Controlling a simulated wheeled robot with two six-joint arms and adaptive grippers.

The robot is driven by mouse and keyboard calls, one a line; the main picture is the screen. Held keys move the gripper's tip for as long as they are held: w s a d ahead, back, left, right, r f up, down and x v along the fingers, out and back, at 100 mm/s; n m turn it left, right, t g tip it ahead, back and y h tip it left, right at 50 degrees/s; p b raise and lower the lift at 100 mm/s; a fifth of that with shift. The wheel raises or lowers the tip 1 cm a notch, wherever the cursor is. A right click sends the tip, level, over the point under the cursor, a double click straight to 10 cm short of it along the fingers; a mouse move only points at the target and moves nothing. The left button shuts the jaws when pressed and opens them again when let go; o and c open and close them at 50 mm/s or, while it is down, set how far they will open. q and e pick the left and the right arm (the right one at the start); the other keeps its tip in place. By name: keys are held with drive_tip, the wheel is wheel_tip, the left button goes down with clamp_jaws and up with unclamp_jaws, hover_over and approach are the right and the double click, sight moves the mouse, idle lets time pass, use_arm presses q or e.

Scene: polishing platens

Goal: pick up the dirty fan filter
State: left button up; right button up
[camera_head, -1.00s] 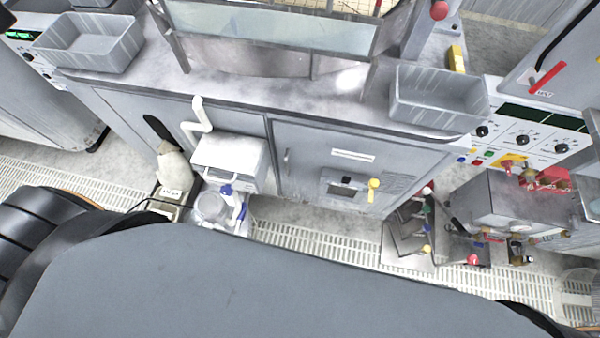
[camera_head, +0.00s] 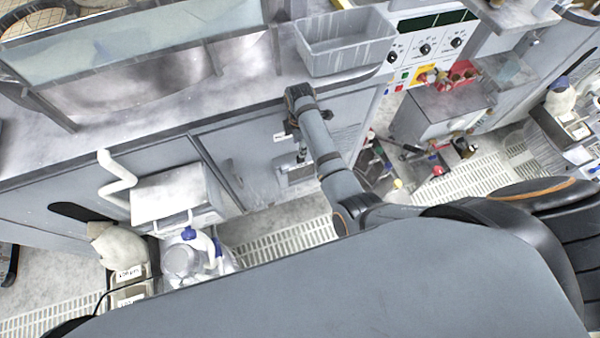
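I cannot make out a dirty fan filter for certain in the head view. My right arm reaches out from my body to the front of the grey cabinet (camera_head: 235,150). Its wrist is bent downward, and my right gripper (camera_head: 302,158) is small and dark in front of a small framed panel (camera_head: 294,176) low on the cabinet door. The arm partly covers that panel. The fingers are too small to tell open from shut, or whether they touch anything. My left gripper is out of view.
A grey bin (camera_head: 345,45) sits on the worktop, beside a control panel (camera_head: 425,45) with knobs. A white box (camera_head: 178,195), a jug (camera_head: 185,258) and a pale sack (camera_head: 118,245) stand at lower left. A grey machine (camera_head: 440,112) stands at right. Slotted grating (camera_head: 285,235) covers the floor.

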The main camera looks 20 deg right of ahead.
drive_tip(key=shift+w+r, duration=0.15)
drive_tip(key=shift+r, duration=0.2)
hover_over(301, 162)
drive_tip(key=f, duration=0.3)
drive_tip(key=w+f, duration=0.1)
drive_tip(key=f, duration=0.1)
drive_tip(key=shift+a+f, duration=0.15)
drive_tip(key=f+b, duration=0.1)
drive_tip(key=f, duration=0.4)
drive_tip(key=shift+s+f, duration=0.15)
drive_tip(key=shift+s, duration=0.05)
clamp_jaws()
